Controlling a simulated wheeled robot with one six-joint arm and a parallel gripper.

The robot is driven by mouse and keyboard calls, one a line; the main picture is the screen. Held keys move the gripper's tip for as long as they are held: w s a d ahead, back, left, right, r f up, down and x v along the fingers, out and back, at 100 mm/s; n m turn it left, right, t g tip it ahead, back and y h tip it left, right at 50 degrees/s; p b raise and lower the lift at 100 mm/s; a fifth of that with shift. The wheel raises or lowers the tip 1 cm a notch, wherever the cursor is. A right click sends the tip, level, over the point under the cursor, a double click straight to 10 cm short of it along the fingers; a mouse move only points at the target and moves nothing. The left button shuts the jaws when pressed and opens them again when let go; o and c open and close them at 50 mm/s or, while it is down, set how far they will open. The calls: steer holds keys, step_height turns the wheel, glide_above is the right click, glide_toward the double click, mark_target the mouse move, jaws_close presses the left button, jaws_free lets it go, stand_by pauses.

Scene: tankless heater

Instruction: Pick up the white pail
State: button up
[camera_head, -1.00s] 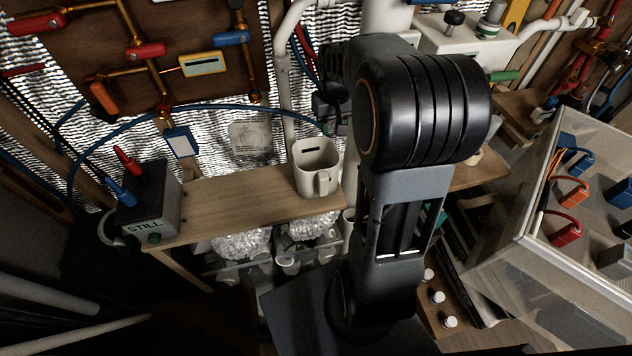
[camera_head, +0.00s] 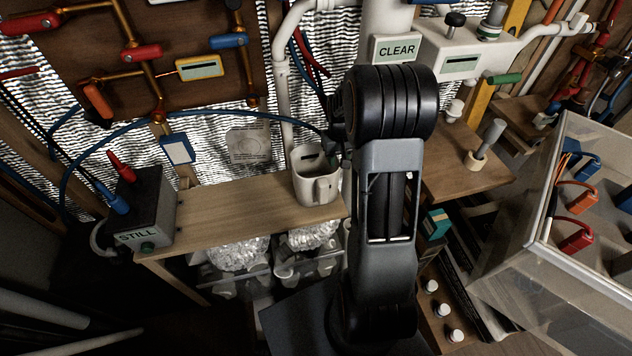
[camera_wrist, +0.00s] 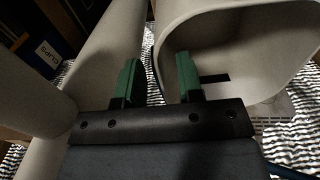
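In the wrist view the pail's open mouth (camera_wrist: 235,50) fills the upper right. My gripper (camera_wrist: 159,80) is open, with two green-padded fingers apart. The right finger overlaps the pail's mouth and the left finger is outside it, so the near rim lies between or just beyond them; contact cannot be told. In the head view my gripper is mostly hidden behind my arm, at the pail's right side.
A pale pipe (camera_wrist: 95,55) runs close left of my fingers in the wrist view. A grey box marked STILL (camera_head: 148,215) sits at the shelf's left end. A clear-sided case (camera_head: 540,270) stands at right. The shelf between box and pail is clear.

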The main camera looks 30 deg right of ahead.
mark_target(337, 167)
steer(key=shift+f, duration=2.25)
steer(key=shift+c, duration=0.3)
jaws_close()
